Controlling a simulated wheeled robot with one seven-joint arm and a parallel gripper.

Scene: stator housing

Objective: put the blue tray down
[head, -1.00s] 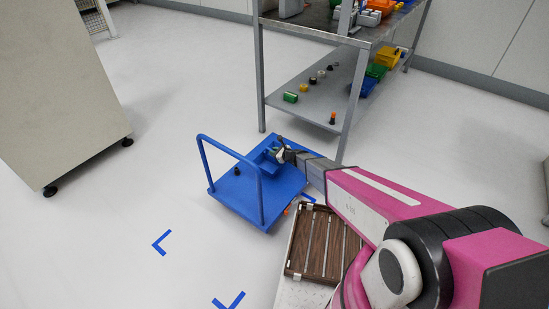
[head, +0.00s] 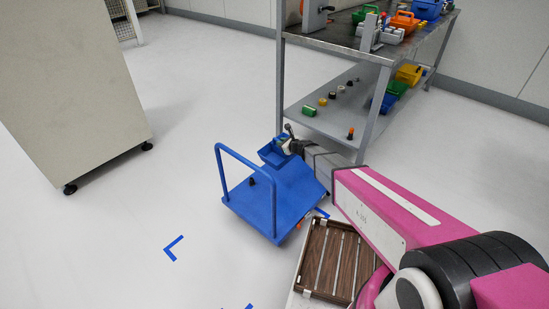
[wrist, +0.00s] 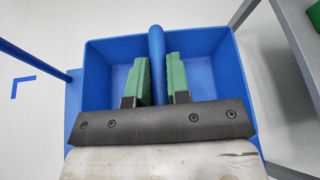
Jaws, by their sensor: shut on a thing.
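The blue tray (head: 270,156) is a two-compartment open bin with a central bar handle. It is at the far end of the blue cart (head: 272,205), seemingly raised above its deck; the exact gap cannot be told. My gripper (head: 287,138) is at the tray's handle. In the wrist view the green finger pads (wrist: 159,80) stand on both sides of the handle of the blue tray (wrist: 213,48), shut on it. Both visible compartments look empty; the near part of the tray is hidden by my gripper.
A small dark part (head: 252,182) lies on the cart deck, near its upright push handle (head: 245,160). A metal workbench (head: 372,52) with bins and a lower shelf (head: 335,108) stands close behind the tray. A beige cabinet (head: 70,90) stands left.

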